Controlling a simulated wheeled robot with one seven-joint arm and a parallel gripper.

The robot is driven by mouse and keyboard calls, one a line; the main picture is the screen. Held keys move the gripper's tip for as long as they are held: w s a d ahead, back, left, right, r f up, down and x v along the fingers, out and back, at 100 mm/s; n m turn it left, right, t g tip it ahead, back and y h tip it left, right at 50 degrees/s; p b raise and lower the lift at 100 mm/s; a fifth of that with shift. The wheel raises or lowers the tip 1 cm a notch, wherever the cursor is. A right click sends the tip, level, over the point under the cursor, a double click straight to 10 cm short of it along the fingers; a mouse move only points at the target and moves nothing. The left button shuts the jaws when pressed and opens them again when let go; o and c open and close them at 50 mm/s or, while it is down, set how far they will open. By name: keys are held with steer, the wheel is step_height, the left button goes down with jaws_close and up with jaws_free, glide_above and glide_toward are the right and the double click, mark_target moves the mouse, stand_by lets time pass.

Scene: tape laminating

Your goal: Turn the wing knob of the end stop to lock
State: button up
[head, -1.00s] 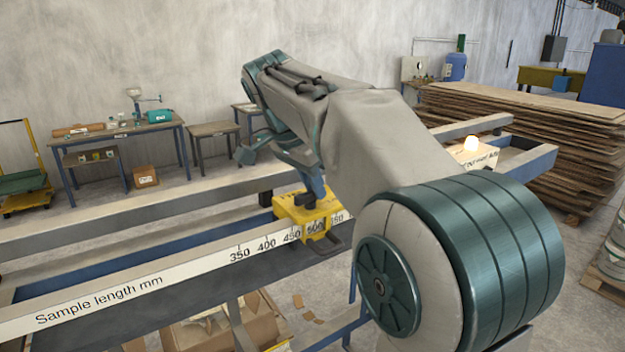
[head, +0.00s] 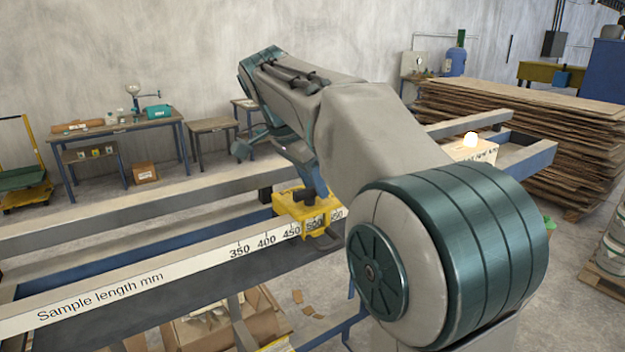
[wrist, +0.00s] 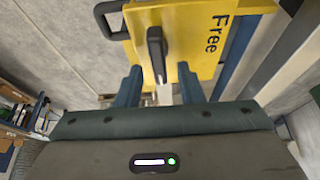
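The yellow end stop (head: 290,207) sits on the white length scale (head: 190,258) near the 500 mark. In the wrist view the yellow end stop (wrist: 205,45) shows the word "Free" and a black loop handle at its upper left. The black wing knob (wrist: 156,50) stands upright from its face, long side roughly up and down in the picture. My gripper (wrist: 159,72) is open, one blue finger on each side of the knob's lower part, with gaps visible at both sides.
The frame's grey rails (head: 130,214) run beside the scale. A small box with a lit white lamp (head: 471,140) stands at the frame's right end. Stacked boards (head: 520,140) are behind it. Work tables (head: 120,128) stand at the wall.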

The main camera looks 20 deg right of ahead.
steer(key=p+v, duration=0.1)
steer(key=v, duration=1.2)
steer(key=shift+r+p, duration=0.3)
steer(key=shift+r, duration=0.05)
steer(key=s+d+f+n+y, duration=0.1)
steer(key=s+f+n, duration=0.4)
steer(key=f, duration=0.5)
steer(key=s+d+f+n+t+y+b, duration=0.1)
steer(key=s+f+n, duration=0.3)
steer(key=s+f, duration=0.4)
steer(key=s+d+f+n+t+y+b, duration=0.1)
steer(key=s+f+n, duration=0.4)
steer(key=f, duration=0.8)
steer(key=shift+s+d+f+n+y, duration=0.35)
steer(key=shift+s+d+y, duration=0.3)
steer(key=shift+s, duration=0.25)
